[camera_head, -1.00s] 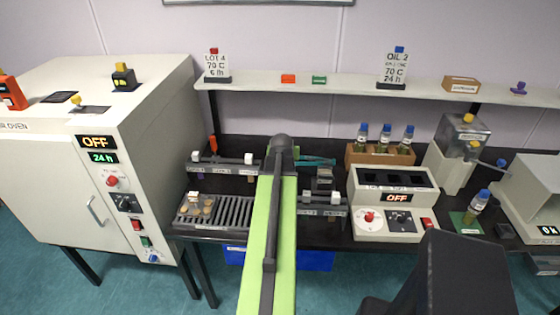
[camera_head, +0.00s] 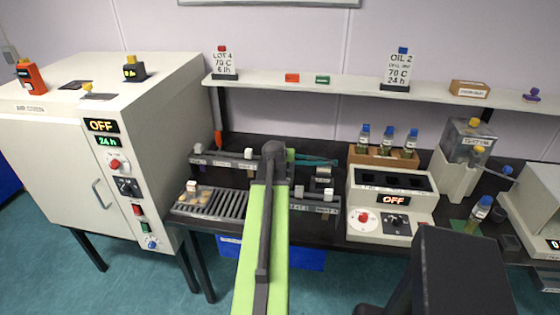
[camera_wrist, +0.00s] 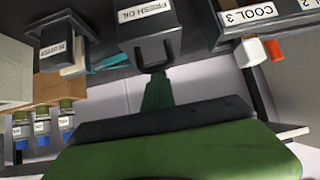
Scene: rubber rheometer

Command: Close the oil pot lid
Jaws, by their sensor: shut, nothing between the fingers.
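A dark grey pot labelled "FRESH OIL" (camera_wrist: 147,22) is at the top centre of the wrist view, with a dark loop-shaped handle (camera_wrist: 152,54) on its near side. I cannot tell how its lid stands. In the head view this pot seems hidden behind my arm. My gripper (camera_wrist: 157,88) shows as narrow green fingers, shut and empty, pointing at the pot from below the handle in the picture. I cannot tell whether they touch it. In the head view the dark end of my arm is over the middle of the bench, and the fingers are mostly hidden.
A smaller dark labelled box (camera_wrist: 56,54) and a teal-handled tool (camera_wrist: 117,61) are beside the pot. Oil bottles (camera_head: 388,140) stand in a wooden rack. Slotted rails and a tray (camera_head: 228,205) lie left of my arm. A switched-off heating block (camera_head: 390,203) is at right.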

